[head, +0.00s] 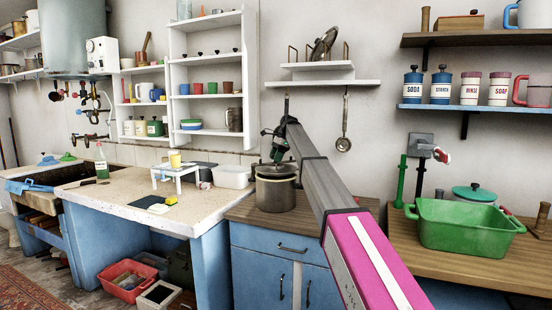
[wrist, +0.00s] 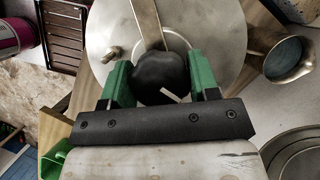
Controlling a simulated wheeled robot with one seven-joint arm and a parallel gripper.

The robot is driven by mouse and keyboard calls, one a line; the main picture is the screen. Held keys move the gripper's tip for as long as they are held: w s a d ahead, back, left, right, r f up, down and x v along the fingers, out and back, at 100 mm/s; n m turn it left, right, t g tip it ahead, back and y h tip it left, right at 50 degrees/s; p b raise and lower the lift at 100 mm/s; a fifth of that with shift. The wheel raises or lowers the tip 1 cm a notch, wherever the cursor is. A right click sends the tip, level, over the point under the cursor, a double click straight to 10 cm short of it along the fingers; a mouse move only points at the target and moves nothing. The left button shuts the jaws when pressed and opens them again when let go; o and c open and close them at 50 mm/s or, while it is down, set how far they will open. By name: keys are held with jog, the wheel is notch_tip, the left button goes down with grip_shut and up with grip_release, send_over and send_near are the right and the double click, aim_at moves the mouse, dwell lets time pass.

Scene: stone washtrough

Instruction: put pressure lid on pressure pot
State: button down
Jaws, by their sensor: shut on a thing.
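The pressure lid (wrist: 210,30) is a grey metal disc with a black knob (wrist: 160,75) and a metal bar across its top. My gripper (wrist: 160,85) is shut on the knob, with one green finger on each side. In the head view my gripper (head: 279,150) reaches down to the lid (head: 275,169) from above. The pressure pot (head: 276,193) is a grey metal pot on the wooden counter, directly below the lid. The lid looks roughly level and very close to the pot's rim; I cannot tell whether they touch. The lid hides the pot's opening.
A white bin (head: 232,177) stands left of the pot on the stone counter (head: 110,190). A green basin (head: 462,226) stands on the right counter (head: 415,197). A white wall shelf (head: 322,84) and a hanging ladle (head: 344,143) are behind my arm. The wooden counter beside the pot is clear.

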jog(key=shift+f, duration=1.15)
dwell(1.2)
grip_release()
dwell(0.4)
jog(key=shift+r, duration=3.5)
